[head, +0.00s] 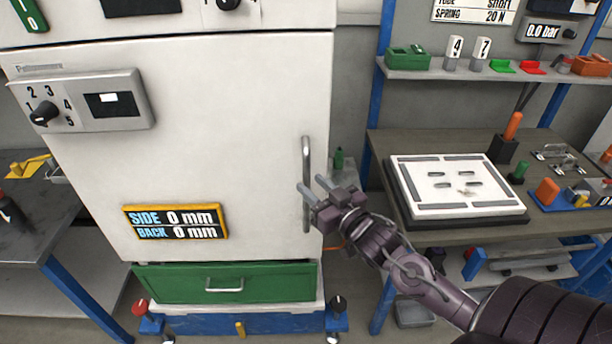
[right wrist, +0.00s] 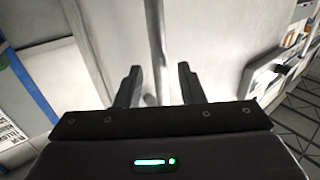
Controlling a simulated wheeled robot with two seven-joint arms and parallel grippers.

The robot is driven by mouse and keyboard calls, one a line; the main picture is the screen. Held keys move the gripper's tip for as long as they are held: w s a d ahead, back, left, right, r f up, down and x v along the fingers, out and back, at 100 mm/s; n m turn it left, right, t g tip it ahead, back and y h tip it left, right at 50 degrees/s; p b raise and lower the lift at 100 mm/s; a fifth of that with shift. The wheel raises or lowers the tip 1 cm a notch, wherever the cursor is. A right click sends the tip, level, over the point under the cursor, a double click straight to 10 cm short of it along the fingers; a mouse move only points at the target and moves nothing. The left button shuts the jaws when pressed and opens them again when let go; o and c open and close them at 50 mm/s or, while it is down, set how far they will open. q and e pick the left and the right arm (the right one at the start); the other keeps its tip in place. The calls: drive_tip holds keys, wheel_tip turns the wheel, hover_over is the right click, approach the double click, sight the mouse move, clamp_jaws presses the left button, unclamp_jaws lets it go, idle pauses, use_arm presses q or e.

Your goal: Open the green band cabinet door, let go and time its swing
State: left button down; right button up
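The cabinet door (head: 220,120) is a large white panel, shut as far as I can see, with a green band (head: 226,282) below it. A vertical grey bar handle (head: 306,170) stands at its right edge. My right gripper (head: 311,188) is at the lower half of this handle, with its two fingers pointing at the door. In the right wrist view the fingers (right wrist: 158,85) are apart, and the handle (right wrist: 157,45) runs up between them without visible contact on either side. My left gripper is not in view.
A display reading SIDE 0 mm, BACK 0 mm (head: 175,221) is on the door, below a dial panel (head: 80,102). A workbench (head: 390,143) with a white plate (head: 450,182) stands right of the cabinet. Another bench (head: 50,225) stands left.

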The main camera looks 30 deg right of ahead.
sight(309, 183)
drive_tip(key=shift+w+p, duration=0.35)
drive_tip(key=shift+w, duration=1.25)
drive_tip(key=shift+c, duration=0.4)
clamp_jaws()
